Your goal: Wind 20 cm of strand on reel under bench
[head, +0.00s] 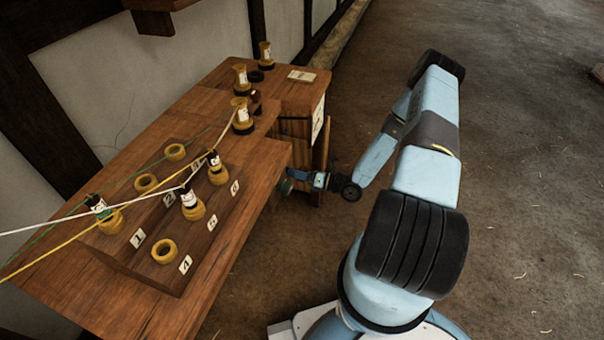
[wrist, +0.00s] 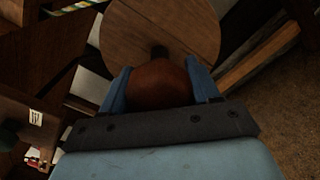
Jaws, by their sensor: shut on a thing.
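In the wrist view the reel shows as a round wooden disc (wrist: 150,22) with a dark stub at its lower middle. My gripper (wrist: 159,75) has its blue fingers on both sides of a rounded brown knob (wrist: 160,88) in front of the disc, and is shut on it. Whether the knob joins the disc is hidden. In the head view my gripper (head: 290,180) is low at the right side of the wooden bench (head: 90,290), its tip partly hidden by the bench edge. The reel is hidden there. White, green and yellow strands (head: 60,222) run from the left to bobbins on the bench.
A block with numbered tags (head: 137,238) holds several yellow rings and bobbins. More bobbins (head: 242,118) stand along the bench's far part. The floor (head: 520,180) right of my arm is clear.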

